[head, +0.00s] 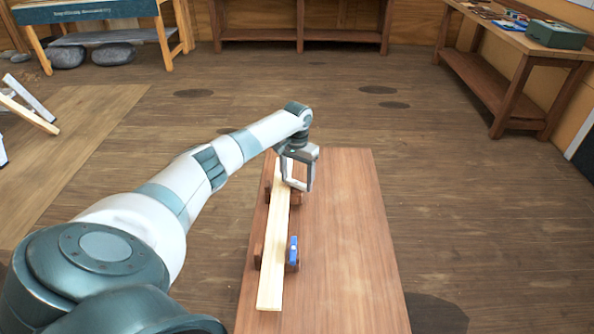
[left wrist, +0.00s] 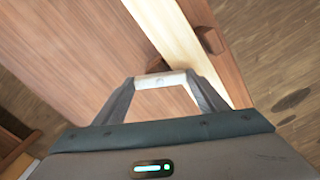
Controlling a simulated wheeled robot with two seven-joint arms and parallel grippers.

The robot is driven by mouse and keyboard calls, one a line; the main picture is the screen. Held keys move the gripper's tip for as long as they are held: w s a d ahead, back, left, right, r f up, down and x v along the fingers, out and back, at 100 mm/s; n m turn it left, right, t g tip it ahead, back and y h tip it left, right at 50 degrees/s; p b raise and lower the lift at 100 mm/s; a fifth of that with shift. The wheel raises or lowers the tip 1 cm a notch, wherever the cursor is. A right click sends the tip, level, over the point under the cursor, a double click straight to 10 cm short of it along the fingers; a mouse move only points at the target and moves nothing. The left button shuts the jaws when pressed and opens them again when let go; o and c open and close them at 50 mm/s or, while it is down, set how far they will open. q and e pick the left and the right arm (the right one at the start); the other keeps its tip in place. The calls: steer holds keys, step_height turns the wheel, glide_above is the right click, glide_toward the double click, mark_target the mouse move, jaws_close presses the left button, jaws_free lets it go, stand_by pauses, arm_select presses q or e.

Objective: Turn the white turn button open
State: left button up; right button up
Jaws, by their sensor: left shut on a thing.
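The white turn button (left wrist: 160,80) lies between my left gripper's fingertips in the left wrist view, above a dark brown block (left wrist: 157,64) beside the pale plank (left wrist: 172,32). Its long side runs at an angle to the plank, with one end close to the plank's edge. My left gripper (head: 298,186) is shut on it at the plank's far part and mostly hides it in the head view. The gripper also fills the lower left wrist view (left wrist: 160,82). My right gripper is in neither view.
The plank (head: 274,262) lies along the left side of a brown bench (head: 350,240). A blue turn button (head: 293,250) stands on a block at the plank's nearer right side. The bench's right half is clear. A side table (head: 500,85) with a green box (head: 556,34) stands far right.

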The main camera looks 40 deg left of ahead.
mark_target(297, 182)
arm_select(q)
steer(key=m+p, duration=0.1)
steer(key=m, duration=0.1)
steer(key=shift+r+m, duration=0.15)
steer(key=shift+m, duration=0.25)
steer(key=m, duration=0.2)
steer(key=shift+m, duration=0.4)
steer(key=m, duration=0.3)
steer(key=shift+p, duration=0.3)
steer(key=shift+m, duration=1.9)
steer(key=shift+w, duration=0.1)
steer(key=o, duration=1.1)
steer(key=shift+c, duration=0.2)
step_height(297, 182, up, 17)
steer(key=b, duration=0.3)
steer(key=shift+r+b, duration=0.15)
steer(key=shift+b, duration=0.25)
